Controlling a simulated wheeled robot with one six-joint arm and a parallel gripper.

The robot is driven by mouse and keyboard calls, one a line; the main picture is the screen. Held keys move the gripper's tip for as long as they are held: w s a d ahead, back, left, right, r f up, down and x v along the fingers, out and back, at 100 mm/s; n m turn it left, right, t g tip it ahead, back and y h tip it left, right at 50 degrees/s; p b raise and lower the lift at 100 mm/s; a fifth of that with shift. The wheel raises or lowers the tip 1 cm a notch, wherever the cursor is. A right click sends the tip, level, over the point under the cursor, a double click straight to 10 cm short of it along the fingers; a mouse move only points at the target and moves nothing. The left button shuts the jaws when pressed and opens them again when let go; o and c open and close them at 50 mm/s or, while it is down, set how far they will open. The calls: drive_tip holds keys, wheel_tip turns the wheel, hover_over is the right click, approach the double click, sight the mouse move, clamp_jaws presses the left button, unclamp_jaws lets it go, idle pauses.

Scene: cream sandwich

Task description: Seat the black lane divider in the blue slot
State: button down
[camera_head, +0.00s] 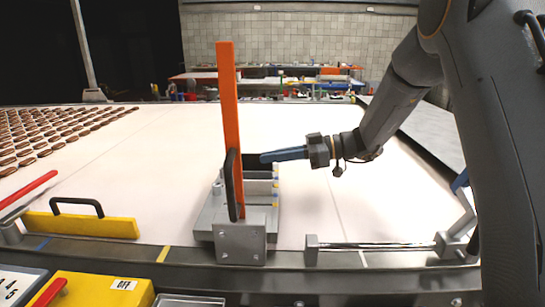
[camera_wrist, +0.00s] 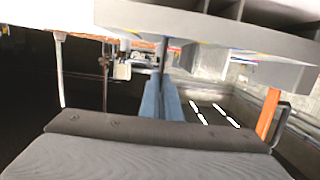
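A black panel, which looks like the black lane divider (camera_head: 255,161), stands in the grey rack (camera_head: 238,243), partly hidden behind the orange divider (camera_head: 228,120). My gripper (camera_head: 264,157) reaches in from the right, its blue fingers level and their tips at the black panel. In the wrist view the fingers (camera_wrist: 163,88) lie close together, with a dark upright bar (camera_wrist: 163,55) at their tips that looks like the divider's handle. Blue and yellow marks show along the rack's right side. A blue mark (camera_head: 42,244) lies on the conveyor's front edge; I cannot tell which slot is blue.
The tall orange divider stands close to the left of my fingers. A yellow divider (camera_head: 85,226) and a red bar (camera_head: 28,189) are at the left. Round brown biscuits (camera_head: 50,135) cover the conveyor's far left. The white belt (camera_head: 365,215) right of the rack is clear.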

drive_tip(key=shift+f+b, duration=1.35)
drive_tip(key=shift+f, duration=0.2)
drive_tip(key=c, duration=1.9)
unclamp_jaws()
drive_tip(key=shift+d, duration=0.1)
drive_tip(key=d, duration=0.3)
drive_tip(key=d+r+b, duration=0.1)
drive_tip(key=d, duration=0.3)
drive_tip(key=shift+w+d+r+b, duration=0.2)
drive_tip(key=shift+b, duration=0.1)
drive_tip(key=shift+r, duration=0.1)
